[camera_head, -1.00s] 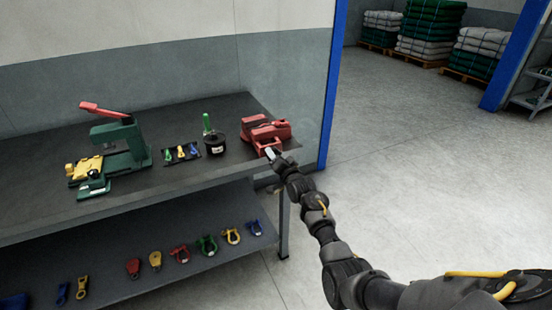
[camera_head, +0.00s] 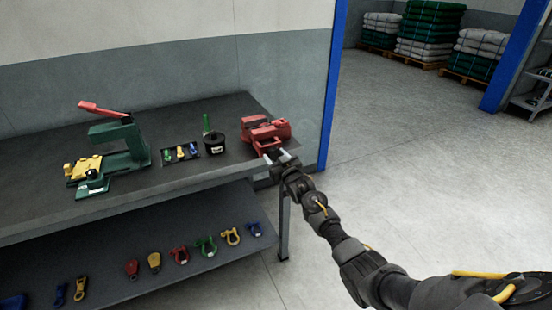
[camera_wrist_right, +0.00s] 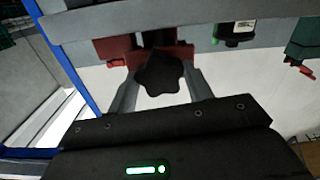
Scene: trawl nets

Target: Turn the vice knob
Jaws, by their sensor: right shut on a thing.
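The red vice (camera_head: 268,132) stands at the right end of the dark workbench, and part of it shows in the right wrist view (camera_wrist_right: 115,50). Its black star-shaped knob (camera_wrist_right: 160,73) sits between the grey fingers of my right gripper (camera_wrist_right: 163,90). The right gripper (camera_head: 281,158) is at the front of the vice, by the bench's edge, and is shut on the knob. In the head view the knob is hard to make out behind the fingers. My left gripper is not in view.
On the workbench (camera_head: 60,150), left of the vice, are a black round pot (camera_head: 214,144), a tray of small coloured tools (camera_head: 182,152) and a green press with a red handle (camera_head: 118,142). Several shackles lie on the lower shelf (camera_head: 110,247). The floor at right is clear.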

